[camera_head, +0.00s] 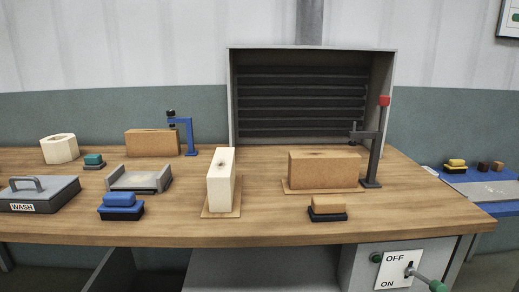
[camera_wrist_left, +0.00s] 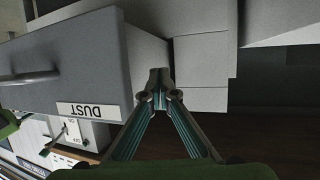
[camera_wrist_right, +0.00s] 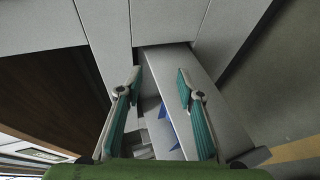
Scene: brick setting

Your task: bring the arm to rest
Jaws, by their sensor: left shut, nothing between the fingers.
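My left gripper (camera_wrist_left: 160,80) shows in the left wrist view, its fingertips together with nothing between them. Its tips are close to a grey drawer front labelled DUST (camera_wrist_left: 50,72); I cannot tell if they touch it. My right gripper (camera_wrist_right: 158,80) shows in the right wrist view, its fingers apart and empty. A narrow grey box-like part (camera_wrist_right: 180,62) with something blue (camera_wrist_right: 168,120) lies behind and between those fingers. Neither gripper shows in the head view.
The wooden bench (camera_head: 270,232) holds a white block (camera_head: 221,180), a brown block (camera_head: 323,168), blue (camera_head: 121,205) and tan (camera_head: 327,206) brushes, a WASH box (camera_head: 38,194) and a metal tray (camera_head: 140,180). An OFF/ON switch panel (camera_head: 398,270) is below the bench front. A blue side table (camera_head: 485,188) stands right.

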